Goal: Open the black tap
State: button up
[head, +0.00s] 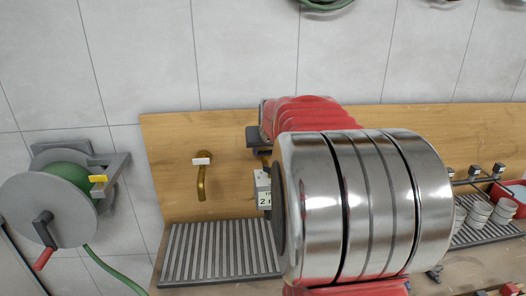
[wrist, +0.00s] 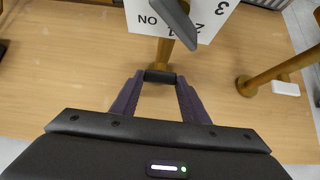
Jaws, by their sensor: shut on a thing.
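The black tap shows in the wrist view as a brass body (wrist: 164,52) on a wooden board, with a short black handle (wrist: 160,77). My gripper (wrist: 160,80) has its two purple fingers on either side of that handle and is shut on it. A white card with "NO" and numbers (wrist: 205,22) is beyond the handle, with a dark grey bar (wrist: 178,24) across it. In the head view my arm hides the tap and gripper almost wholly; part of the white card (head: 262,190) shows left of the arm.
A second brass tap (head: 201,184) with a white handle (head: 201,160) is to the left; it also shows in the wrist view (wrist: 248,84). A slatted grey tray (head: 220,250) lies below. A hose reel (head: 45,210) with a green hose stands far left. Cups (head: 480,211) are at the right.

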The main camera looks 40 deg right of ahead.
jog(key=shift+w+d+n+t+y, duration=0.1)
jog(key=shift+w+n+t+y, duration=0.1)
jog(key=shift+n+t+y, duration=0.5)
jog(key=shift+n, duration=0.5)
jog(key=shift+s+d+n+y, duration=0.1)
jog(key=shift+d+n+y, duration=0.1)
jog(key=shift+n+y, duration=0.95)
jog(key=shift+d+n+y, duration=0.2)
jog(key=shift+n+y, duration=0.65)
jog(key=shift+n, duration=0.5)
jog(key=n+y, duration=0.2)
jog(key=n, duration=0.1)
jog(key=shift+d+y, duration=0.2)
jog(key=shift+y, duration=0.1)
jog(key=shift+w+d+n+g+y, duration=0.1)
jog(key=shift+n+g+y, duration=0.55)
jog(key=shift+n, duration=0.5)
jog(key=shift+w+d+n+g+y, duration=0.1)
jog(key=shift+n+g+y, duration=0.25)
jog(key=shift+n+y, duration=0.65)
jog(key=shift+n, duration=0.25)
jog(key=o, duration=1.1)
jog(key=shift+c, duration=0.2)
